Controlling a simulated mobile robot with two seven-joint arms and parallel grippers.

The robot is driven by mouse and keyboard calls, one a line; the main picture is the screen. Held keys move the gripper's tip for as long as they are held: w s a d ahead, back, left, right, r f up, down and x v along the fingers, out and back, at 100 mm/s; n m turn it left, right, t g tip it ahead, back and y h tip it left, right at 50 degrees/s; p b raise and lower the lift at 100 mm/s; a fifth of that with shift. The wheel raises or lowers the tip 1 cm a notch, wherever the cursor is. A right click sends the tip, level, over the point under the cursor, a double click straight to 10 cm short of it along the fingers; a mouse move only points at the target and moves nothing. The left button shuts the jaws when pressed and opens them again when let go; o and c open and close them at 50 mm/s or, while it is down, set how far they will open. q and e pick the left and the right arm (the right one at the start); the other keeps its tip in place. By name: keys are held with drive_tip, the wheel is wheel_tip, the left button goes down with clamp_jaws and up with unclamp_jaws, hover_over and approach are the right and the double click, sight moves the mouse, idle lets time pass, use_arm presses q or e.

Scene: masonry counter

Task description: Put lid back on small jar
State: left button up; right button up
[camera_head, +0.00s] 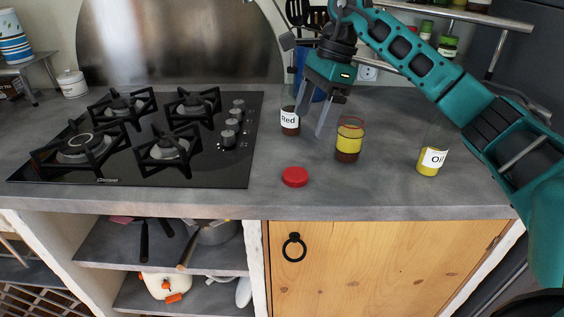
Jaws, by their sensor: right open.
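A small glass jar (348,143) with layered yellow and dark brown contents stands upright on the counter, right of centre. No lid shows on its top. A red round lid (295,176) lies flat on the counter near the front edge, to the left of the jar and nearer to me. My right gripper (309,126) hangs over the counter with its fingers pointing down, apart and empty. It is behind and left of the jar, close to a bottle labelled "Red" (290,122). My left gripper is not in view.
A black gas hob (215,165) fills the left of the counter. The front counter strip around the lid is clear.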

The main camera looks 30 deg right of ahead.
hover_over(296, 174)
drive_tip(key=d, duration=0.2)
drive_tip(key=x, duration=0.2)
drive_tip(key=d+x, duration=0.1)
drive_tip(key=x, duration=0.4)
drive_tip(key=shift+d+f, duration=0.25)
drive_tip(key=shift+s+x, duration=0.2)
drive_tip(key=shift+x, duration=2.4)
drive_tip(key=shift+d, duration=0.2)
drive_tip(key=shift+c, duration=0.3)
drive_tip(key=c, duration=1)
